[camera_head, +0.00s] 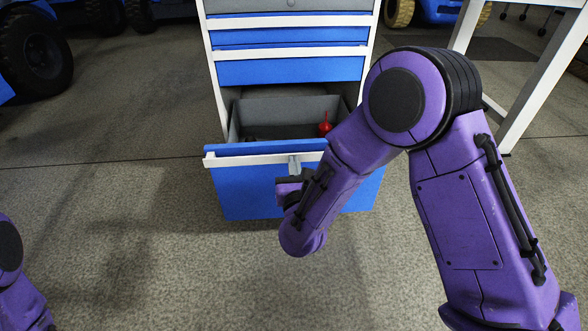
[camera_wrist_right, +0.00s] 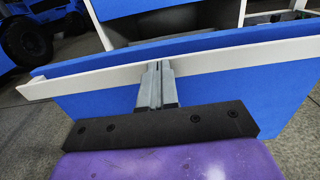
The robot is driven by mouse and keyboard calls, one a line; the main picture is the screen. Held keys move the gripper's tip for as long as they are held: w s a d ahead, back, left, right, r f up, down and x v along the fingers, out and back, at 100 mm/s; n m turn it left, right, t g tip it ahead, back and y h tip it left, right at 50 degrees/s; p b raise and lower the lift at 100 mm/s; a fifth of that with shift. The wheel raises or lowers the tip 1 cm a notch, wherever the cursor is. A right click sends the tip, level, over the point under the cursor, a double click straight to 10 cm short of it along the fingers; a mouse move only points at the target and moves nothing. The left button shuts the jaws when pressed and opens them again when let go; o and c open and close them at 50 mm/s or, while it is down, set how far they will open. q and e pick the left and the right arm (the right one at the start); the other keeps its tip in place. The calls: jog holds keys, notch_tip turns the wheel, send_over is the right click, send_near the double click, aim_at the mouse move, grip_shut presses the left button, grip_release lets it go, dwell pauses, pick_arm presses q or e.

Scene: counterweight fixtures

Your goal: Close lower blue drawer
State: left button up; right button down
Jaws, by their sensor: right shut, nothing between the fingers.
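The lower blue drawer (camera_head: 240,190) stands pulled out of the cabinet (camera_head: 290,70) in the head view, with its grey inside showing. A white handle strip (camera_head: 250,158) runs along its top front edge. My right gripper (camera_head: 294,163) is shut and empty, with its fingertips at the strip near the middle of the drawer front. In the right wrist view the shut fingers (camera_wrist_right: 157,75) overlap the white strip of the drawer front (camera_wrist_right: 110,105); I cannot tell whether they touch it. My left gripper is out of view; only part of my left arm shows at the left edge.
A red bottle (camera_head: 325,125) stands inside the open drawer, with a dark item beside it. The upper blue drawers (camera_head: 290,70) are shut. A white table leg (camera_head: 545,75) stands at the right. The floor left of the cabinet is clear.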

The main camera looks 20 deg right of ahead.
jog(key=shift+w+d, duration=0.1)
jog(key=shift+w, duration=0.2)
jog(key=shift+w, duration=0.1)
